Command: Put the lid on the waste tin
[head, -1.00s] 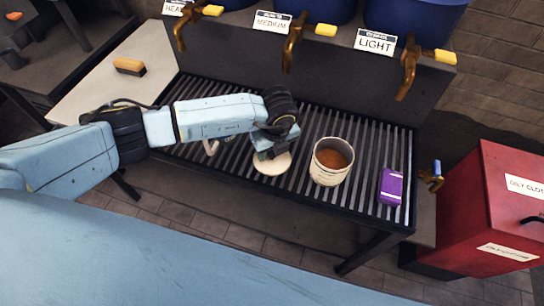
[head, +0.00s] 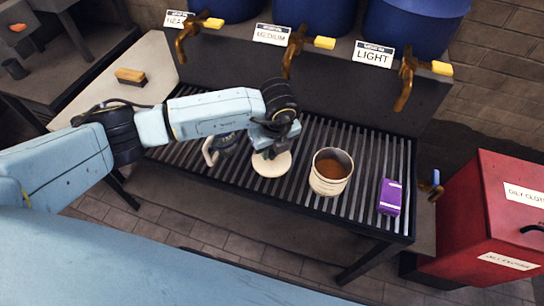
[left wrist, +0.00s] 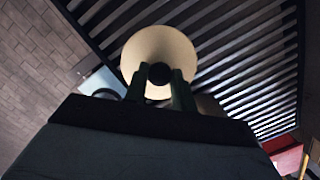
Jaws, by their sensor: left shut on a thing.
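The lid (head: 271,166) is a round cream disc at the slatted grating, left of the tin. My left gripper (head: 270,152) is above it and shut on its dark knob. The left wrist view shows the lid (left wrist: 158,52) between the fingers of my left gripper (left wrist: 160,80), with the slats behind it. I cannot tell whether the lid rests on the slats or hangs just above them. The waste tin (head: 329,183) stands upright and open on the grating, with brown content inside. My right gripper is not in view.
A purple box (head: 390,197) stands right of the tin. Brass taps (head: 405,85) overhang the back of the grating (head: 225,172). A metal handle-like thing (head: 212,150) lies left behind my gripper. A red bin (head: 490,215) stands at the right. A brush (head: 130,76) lies on the left table.

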